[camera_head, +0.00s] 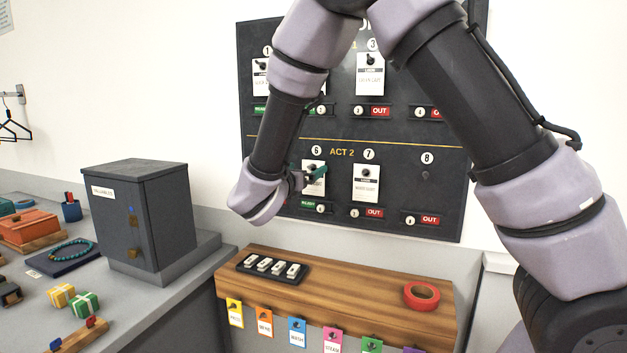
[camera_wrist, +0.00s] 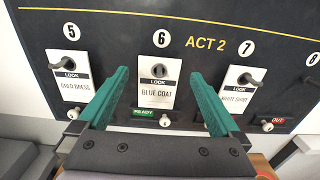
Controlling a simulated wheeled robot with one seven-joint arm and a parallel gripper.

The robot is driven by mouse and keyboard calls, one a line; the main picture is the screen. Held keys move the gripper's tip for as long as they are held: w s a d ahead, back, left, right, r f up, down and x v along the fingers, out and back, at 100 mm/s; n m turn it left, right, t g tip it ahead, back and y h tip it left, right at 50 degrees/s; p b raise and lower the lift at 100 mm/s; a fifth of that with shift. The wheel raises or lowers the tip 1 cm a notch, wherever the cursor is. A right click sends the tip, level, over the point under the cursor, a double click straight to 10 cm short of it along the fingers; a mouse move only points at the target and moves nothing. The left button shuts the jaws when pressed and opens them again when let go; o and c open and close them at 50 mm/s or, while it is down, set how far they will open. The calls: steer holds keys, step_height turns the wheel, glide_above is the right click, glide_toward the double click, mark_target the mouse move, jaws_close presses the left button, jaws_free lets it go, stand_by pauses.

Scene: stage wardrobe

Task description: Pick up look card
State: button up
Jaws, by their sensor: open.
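Several white look cards hang from dark pegs on a black board. The card under number 6, reading BLUE COAT (camera_wrist: 156,96), is in the middle of the wrist view; part of it shows in the head view (camera_head: 316,188). My gripper (camera_wrist: 160,78) is open, with its teal fingers on either side of this card, and nothing is held. In the head view my gripper (camera_head: 311,175) is in front of the card's left part. I cannot tell whether the fingers touch it. Card 5 (camera_wrist: 69,88) and card 7 (camera_wrist: 235,92) hang to either side.
The black board (camera_head: 440,205) has a bare peg under number 8 and small READY and OUT signs below the positions. Below it, a wooden shelf (camera_head: 345,290) holds a black tray (camera_head: 258,275) of white pieces and red tape (camera_head: 421,293). A grey cabinet (camera_head: 150,215) stands left.

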mark_target(313, 162)
steer(key=x, duration=0.5)
steer(key=shift+f, duration=0.1)
steer(key=c, duration=1.1)
steer(key=shift+c, duration=0.2)
steer(key=shift+r, duration=0.25)
steer(key=shift+s+a, duration=0.15)
steer(key=shift+s, duration=0.15)
steer(key=v, duration=4.4)
steer(key=shift+s+r, duration=0.2)
steer(key=shift+s, duration=0.05)
